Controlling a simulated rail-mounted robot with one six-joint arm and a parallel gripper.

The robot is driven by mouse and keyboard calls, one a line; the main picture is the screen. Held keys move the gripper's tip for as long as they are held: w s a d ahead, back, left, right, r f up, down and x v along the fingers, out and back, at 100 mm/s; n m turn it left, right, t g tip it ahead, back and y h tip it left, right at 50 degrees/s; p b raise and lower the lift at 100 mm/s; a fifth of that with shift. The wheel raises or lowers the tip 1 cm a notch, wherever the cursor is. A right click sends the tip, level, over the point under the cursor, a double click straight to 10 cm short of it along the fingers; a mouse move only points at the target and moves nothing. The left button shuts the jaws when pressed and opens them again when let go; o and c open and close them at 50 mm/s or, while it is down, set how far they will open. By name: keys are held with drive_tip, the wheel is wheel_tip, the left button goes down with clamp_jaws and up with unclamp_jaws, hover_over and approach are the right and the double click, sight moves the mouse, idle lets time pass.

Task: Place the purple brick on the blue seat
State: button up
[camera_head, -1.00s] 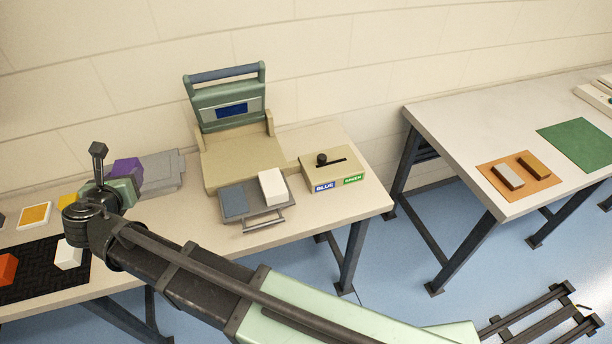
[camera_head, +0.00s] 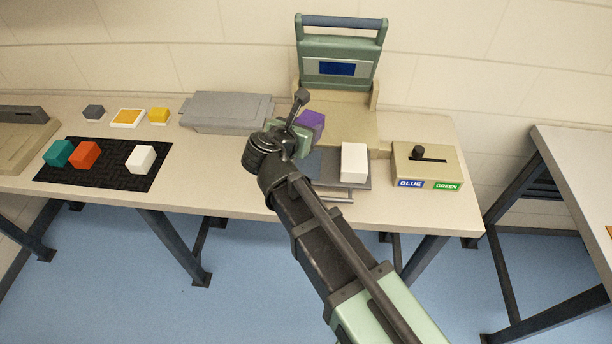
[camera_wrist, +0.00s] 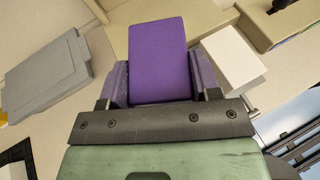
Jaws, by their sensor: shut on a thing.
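The purple brick (camera_head: 313,121) is held in my gripper (camera_head: 300,130). In the wrist view the purple brick (camera_wrist: 158,58) fills the space between the two fingers of the gripper (camera_wrist: 160,80). The brick is above the table, by the front left of the press; its height is hard to tell. A pull-out tray (camera_head: 362,184) at the press front has a flat blue-grey seat (camera_head: 328,166) on its left, partly hidden by my arm. I take this for the blue seat. A white brick (camera_head: 354,160) stands on the tray's right side; it also shows in the wrist view (camera_wrist: 232,58).
The green-and-beige press (camera_head: 338,68) stands behind the tray. A selector box (camera_head: 428,162) with BLUE and GREEN labels is to the right. A grey lidded box (camera_head: 222,112) is left. A black mat (camera_head: 115,178) with teal, orange and white blocks lies farther left.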

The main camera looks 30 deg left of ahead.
sight(304, 168)
wheel_tip(304, 168, down, 11)
drive_tip(key=b, duration=0.8)
drive_tip(key=shift+r, duration=0.35)
drive_tip(key=shift+f, duration=0.15)
drive_tip(key=o, duration=1)
drive_tip(key=shift+c, duration=0.2)
drive_tip(key=shift+s+d+r+p, duration=0.1)
drive_tip(key=shift+s+r+p, duration=0.1)
drive_tip(key=shift+r+p, duration=0.2)
drive_tip(key=p+v, duration=0.4)
drive_tip(key=v, duration=0.7)
drive_tip(key=shift+s, duration=0.25)
